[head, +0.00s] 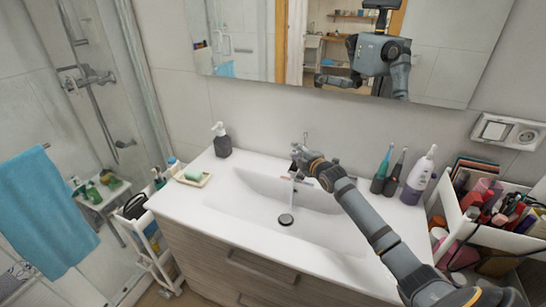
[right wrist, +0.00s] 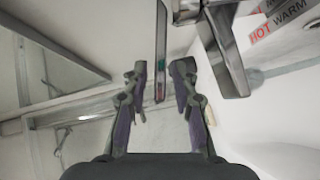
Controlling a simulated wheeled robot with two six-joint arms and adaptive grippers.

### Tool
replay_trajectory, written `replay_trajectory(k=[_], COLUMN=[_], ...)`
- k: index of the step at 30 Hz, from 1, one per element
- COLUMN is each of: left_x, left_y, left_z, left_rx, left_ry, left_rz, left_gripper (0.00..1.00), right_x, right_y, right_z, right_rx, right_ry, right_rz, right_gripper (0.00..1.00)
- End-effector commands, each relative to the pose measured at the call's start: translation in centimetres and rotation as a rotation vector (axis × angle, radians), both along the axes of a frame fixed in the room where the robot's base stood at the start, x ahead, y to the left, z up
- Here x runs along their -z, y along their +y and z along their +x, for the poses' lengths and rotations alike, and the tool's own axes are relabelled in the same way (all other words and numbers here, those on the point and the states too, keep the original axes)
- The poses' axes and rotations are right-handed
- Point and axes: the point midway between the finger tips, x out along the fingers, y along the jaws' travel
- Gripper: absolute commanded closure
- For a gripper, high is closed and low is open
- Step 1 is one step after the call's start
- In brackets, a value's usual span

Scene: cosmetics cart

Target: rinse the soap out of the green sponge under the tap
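A pale green block, which looks like the green sponge (head: 193,173), lies on a cream dish (head: 205,181) at the basin's left rim. The chrome tap (head: 305,140) stands at the back of the white basin (head: 250,208), partly hidden by my right gripper (head: 300,166). In the right wrist view, my right gripper (right wrist: 161,82) is open and empty. Its fingers stand either side of the tap's thin lever (right wrist: 161,50), with the tap body (right wrist: 228,50) to the right. A faint pale streak shows below the tap; I cannot tell whether it is running water. My left gripper is out of view.
A dark soap dispenser (head: 222,142) stands at the back left. Electric toothbrushes (head: 381,172) and a white-purple bottle (head: 419,176) stand on the right. A full cosmetics box (head: 490,225) is beyond them. The drain (head: 286,219) is uncovered, and the basin's left part is clear.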

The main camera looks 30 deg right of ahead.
Motion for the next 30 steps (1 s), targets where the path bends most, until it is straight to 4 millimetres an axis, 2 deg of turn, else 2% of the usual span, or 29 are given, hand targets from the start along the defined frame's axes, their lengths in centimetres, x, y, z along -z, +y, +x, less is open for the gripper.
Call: replay_trajectory(k=[10, 21, 30], left_x=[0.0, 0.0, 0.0], left_y=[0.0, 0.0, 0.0], left_z=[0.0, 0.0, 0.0], left_rx=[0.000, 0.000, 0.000], left_ry=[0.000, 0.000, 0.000], left_rz=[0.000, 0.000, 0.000], left_gripper=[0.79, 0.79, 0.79], right_x=[0.0, -1.0, -1.4], right_y=[0.0, 0.2, 0.4], right_z=[-0.3, -5.7, -7.3], right_rx=[0.001, 0.001, -0.001], right_ry=[0.001, 0.004, 0.000], right_rz=[-0.001, -0.011, -0.003], right_gripper=[0.66, 0.66, 0.66])
